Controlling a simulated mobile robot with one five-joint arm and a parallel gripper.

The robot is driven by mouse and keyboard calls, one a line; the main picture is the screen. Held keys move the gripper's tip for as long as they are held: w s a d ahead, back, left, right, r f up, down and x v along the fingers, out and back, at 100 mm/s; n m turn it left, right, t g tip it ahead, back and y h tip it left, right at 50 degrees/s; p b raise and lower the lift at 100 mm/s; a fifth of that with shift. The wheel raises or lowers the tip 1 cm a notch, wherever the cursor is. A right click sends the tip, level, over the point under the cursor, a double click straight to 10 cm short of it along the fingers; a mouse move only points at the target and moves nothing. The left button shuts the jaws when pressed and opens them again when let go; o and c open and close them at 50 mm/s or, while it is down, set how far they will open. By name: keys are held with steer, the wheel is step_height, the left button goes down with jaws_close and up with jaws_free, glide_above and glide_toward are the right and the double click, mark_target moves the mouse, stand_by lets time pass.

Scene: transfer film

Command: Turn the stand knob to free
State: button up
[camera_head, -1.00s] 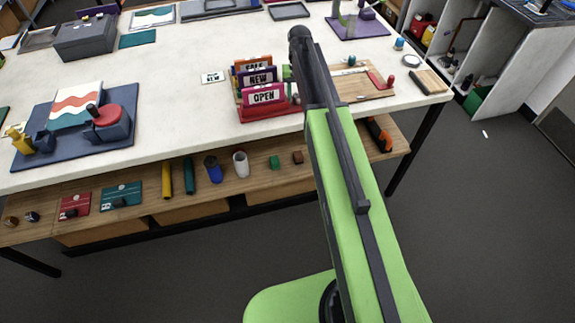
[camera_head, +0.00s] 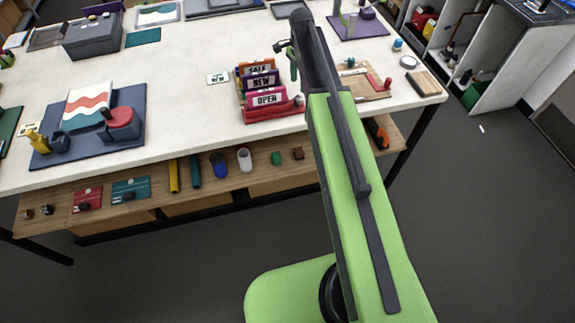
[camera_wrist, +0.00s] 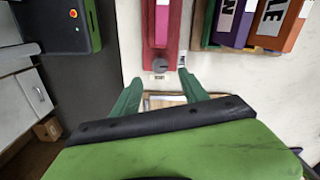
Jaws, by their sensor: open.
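A white label lies below the knob. My gripper (camera_wrist: 160,77) is open, its green fingers apart on either side of the knob's line. The fingertips seem just short of the knob, and touching cannot be told.
A wooden board (camera_head: 368,84) with a red peg lies right of the stand. A blue tray (camera_head: 75,152) with a red-topped device sits farther left. White table surface between them is clear.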

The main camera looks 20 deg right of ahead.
step_height(320, 180, up, 9)
steer(key=p, duration=0.7)
steer(key=s+a+f+n+b, duration=0.25)
steer(key=s+a+n, duration=0.3)
steer(key=s, duration=0.35)
steer(key=s+a+f+n+b, duration=0.2)
steer(key=s+a+f+n, duration=0.15)
steer(key=s+n, duration=0.45)
steer(key=s+f+b, duration=0.2)
steer(key=f+b, duration=1.2)
steer(key=b, duration=0.1)
steer(key=s+a+f+n+b, duration=0.1)
steer(key=s+f+b, duration=0.2)
steer(key=f+b, duration=1.2)
steer(key=shift+s+a, duration=0.15)
steer(key=shift+a, duration=0.05)
steer(key=shift+r+n, duration=0.1)
steer(key=shift+n, duration=0.15)
step_height(320, 180, up, 8)
steer(key=p, duration=0.8)
